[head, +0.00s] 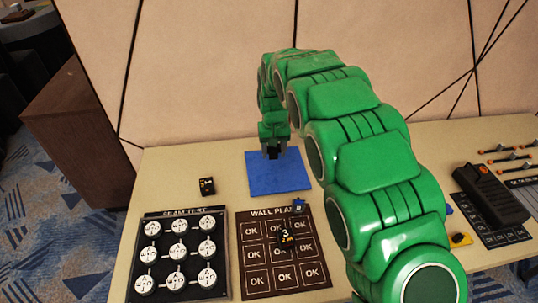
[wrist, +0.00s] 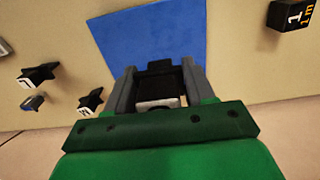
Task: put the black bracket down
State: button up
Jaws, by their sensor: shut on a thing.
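My gripper (head: 274,153) is shut on the black bracket (wrist: 160,68) and points down over the blue mat (head: 292,182). In the wrist view the bracket sits between the two grey fingers (wrist: 158,88), with a whitish patch below it. The blue mat (wrist: 150,35) spreads out behind the bracket there. In the head view only a small dark part of the bracket shows at the fingertips, near the mat's back edge. I cannot tell whether it touches the mat.
A small black block (head: 207,186) stands left of the mat. In front lie the seam test board (head: 190,212) with white discs and the wall plan board (head: 253,285), with a black block (head: 286,238) on it. A black handheld device (head: 492,195) lies at right. The mat's front is bare.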

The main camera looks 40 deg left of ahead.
jog(key=shift+w+a+f, duration=0.5)
jog(key=shift+w+a, duration=0.05)
jog(key=shift+a, duration=0.1)
jog(key=shift+w+a+f, duration=0.8)
jog(key=shift+a+f, duration=0.05)
jog(key=shift+f, duration=0.2)
jog(key=shift+w+a+f, duration=0.75)
jog(key=shift+a+f, duration=0.1)
jog(key=shift+f, duration=0.15)
jog(key=shift+w+a+f, duration=0.8)
jog(key=shift+a+f, duration=0.05)
jog(key=shift+f, duration=0.2)
jog(key=shift+f, duration=0.1)
jog(key=shift+w+a+f, duration=0.15)
jog(key=shift+f, duration=1.65)
jog(key=shift+w+f, duration=0.1)
jog(key=o, duration=1.2)
